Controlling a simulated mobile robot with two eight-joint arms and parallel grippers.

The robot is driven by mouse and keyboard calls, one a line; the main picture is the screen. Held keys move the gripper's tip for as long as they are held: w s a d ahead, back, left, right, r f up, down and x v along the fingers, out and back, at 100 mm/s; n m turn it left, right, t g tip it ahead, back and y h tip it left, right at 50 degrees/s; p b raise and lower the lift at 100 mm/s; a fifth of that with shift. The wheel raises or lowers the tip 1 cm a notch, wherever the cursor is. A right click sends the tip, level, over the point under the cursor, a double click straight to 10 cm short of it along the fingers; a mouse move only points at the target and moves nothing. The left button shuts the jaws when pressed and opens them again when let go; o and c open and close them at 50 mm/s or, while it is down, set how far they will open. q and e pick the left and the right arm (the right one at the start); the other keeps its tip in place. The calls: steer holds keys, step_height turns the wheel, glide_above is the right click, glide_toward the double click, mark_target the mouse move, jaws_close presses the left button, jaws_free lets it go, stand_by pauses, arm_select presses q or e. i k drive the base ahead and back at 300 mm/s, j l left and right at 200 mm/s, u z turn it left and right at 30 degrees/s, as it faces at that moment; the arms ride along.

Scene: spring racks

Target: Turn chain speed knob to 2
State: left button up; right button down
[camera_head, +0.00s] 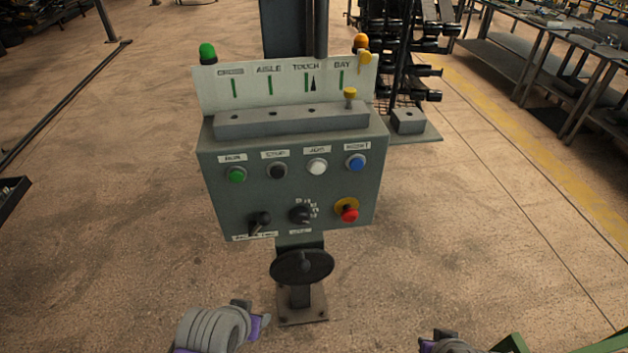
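A grey control box (285,188) stands on a pedestal in the middle of the head view. A black rotary knob (299,215) with small marks around its upper right side sits low on its front face; I take it as the chain speed knob. Its label and pointer are too small to read. My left gripper (262,322) is at the bottom, left of the pedestal and below the box, touching nothing I can see. My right gripper (446,340) is at the bottom edge, right of the pedestal and partly cut off. Finger opening is unclear on both.
A black lever switch (259,222) is left of the knob, and a red mushroom button (348,214) is right of it. Several coloured buttons line the row above. A black handwheel (302,266) juts out below the box. Open floor lies around the pedestal.

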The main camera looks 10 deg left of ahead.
mark_target(300, 215)
steer(key=j+z, duration=0.2)
steer(key=z, duration=0.15)
steer(key=j+z, duration=0.2)
steer(key=z, duration=0.15)
steer(key=j+z, duration=0.35)
steer(key=l, duration=0.1)
